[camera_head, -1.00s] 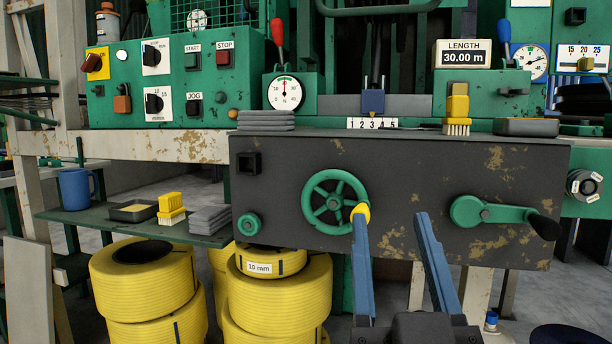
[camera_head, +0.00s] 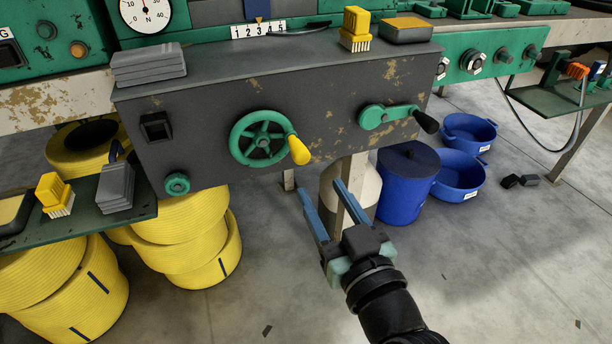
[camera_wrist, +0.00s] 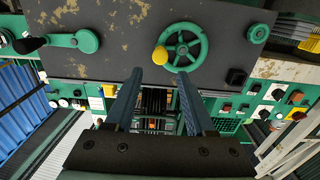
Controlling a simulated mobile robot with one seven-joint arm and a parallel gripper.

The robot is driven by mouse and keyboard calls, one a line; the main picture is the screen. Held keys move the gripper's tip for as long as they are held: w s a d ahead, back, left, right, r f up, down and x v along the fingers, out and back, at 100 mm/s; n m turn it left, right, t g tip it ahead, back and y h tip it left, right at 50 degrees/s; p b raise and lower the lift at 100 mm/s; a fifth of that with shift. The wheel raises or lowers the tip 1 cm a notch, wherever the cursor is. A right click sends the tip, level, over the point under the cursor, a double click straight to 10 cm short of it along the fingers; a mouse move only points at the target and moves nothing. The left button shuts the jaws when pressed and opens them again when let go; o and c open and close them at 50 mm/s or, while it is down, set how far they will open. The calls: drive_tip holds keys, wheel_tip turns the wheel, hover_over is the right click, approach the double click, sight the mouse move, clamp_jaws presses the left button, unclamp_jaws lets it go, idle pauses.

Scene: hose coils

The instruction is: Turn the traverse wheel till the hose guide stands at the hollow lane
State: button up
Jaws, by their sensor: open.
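The traverse wheel (camera_head: 258,138) is a green spoked handwheel on the front of the dark, paint-chipped box. Its yellow knob (camera_head: 299,150) stands at the wheel's lower right in the head view. The wheel also shows in the wrist view (camera_wrist: 184,47), with the knob (camera_wrist: 160,55) at its left. The hose guide, a blue block (camera_head: 257,8), is cut off at the top edge above the numbered scale (camera_head: 259,29); the number it stands at is unclear. My gripper (camera_head: 325,208) is open and empty, below and right of the knob, apart from it.
A green crank (camera_head: 385,116) with a black handle sits right of the wheel, and a small green knob (camera_head: 177,184) at lower left. Yellow hose coils (camera_head: 190,235) stand below. Blue tubs (camera_head: 460,174) stand right.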

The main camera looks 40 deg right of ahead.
sight(304, 159)
drive_tip(key=shift+p+x, duration=0.35)
drive_tip(key=shift+x, duration=3.95)
drive_tip(key=shift+c, duration=0.3)
